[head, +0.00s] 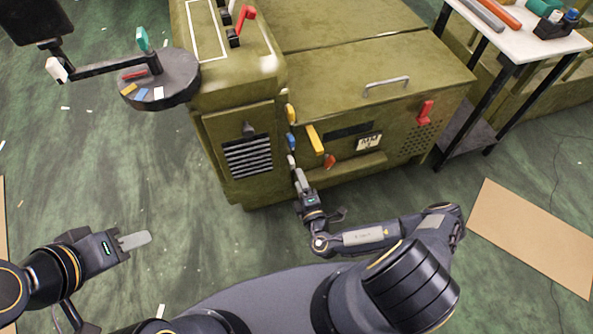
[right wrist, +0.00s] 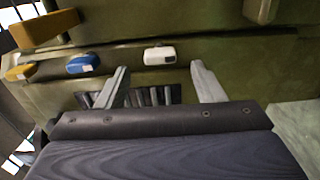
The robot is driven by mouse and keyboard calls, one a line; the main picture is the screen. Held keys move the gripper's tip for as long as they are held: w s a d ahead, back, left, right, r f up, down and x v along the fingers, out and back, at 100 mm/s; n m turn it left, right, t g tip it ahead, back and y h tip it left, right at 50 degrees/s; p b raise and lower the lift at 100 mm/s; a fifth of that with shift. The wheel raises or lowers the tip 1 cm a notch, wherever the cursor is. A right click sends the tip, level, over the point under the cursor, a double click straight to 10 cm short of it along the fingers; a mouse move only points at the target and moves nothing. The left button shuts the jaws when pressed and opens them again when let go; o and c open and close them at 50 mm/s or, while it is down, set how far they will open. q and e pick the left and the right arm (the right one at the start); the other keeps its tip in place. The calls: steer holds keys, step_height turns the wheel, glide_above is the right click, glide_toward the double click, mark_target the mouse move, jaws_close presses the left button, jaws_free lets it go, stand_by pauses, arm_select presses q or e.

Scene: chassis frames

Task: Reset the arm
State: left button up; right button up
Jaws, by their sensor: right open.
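My right arm reaches to the front of the green machine (head: 360,75). My right gripper (head: 299,178) is beside the machine's column of handles. In the right wrist view the right gripper (right wrist: 163,85) is open and empty, its two fingers apart. A white handle (right wrist: 159,55) sits beyond and between the fingertips, apart from them. A blue handle (right wrist: 83,64) and a yellow one (right wrist: 20,71) lie to its left. My left gripper (head: 138,240) is over the floor at the lower left, away from the machine; whether its fingers are apart is too small to tell.
A yellow lever (head: 315,140) and a red lever (head: 425,112) stick out of the machine front. A round dark tray (head: 178,85) stands at the upper left. A white-topped table (head: 525,40) is at the upper right. A cardboard sheet (head: 535,235) lies on the green floor.

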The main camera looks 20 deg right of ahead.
steer(key=shift+s, duration=1.05)
step_height(320, 180, up, 15)
steer(key=a+n+g+y, duration=0.1)
steer(key=n+g+y, duration=0.2)
steer(key=n+y, duration=1.3)
steer(key=s+a+r+n+g, duration=0.1)
steer(key=s+r+n+g, duration=0.2)
steer(key=r+n+g, duration=0.45)
steer(key=s+a+r+n+g, duration=0.25)
steer(key=s+n+g, duration=0.2)
steer(key=n, duration=0.65)
steer(key=s+d+r+n+t+h, duration=0.3)
steer(key=s+d+r+n+h, duration=0.85)
steer(key=n, duration=0.65)
step_height(320, 180, up, 20)
steer(key=a+h+p, duration=0.1)
steer(key=p, duration=2)
steer(key=shift+s+a, duration=0.35)
steer(key=shift+a, duration=0.05)
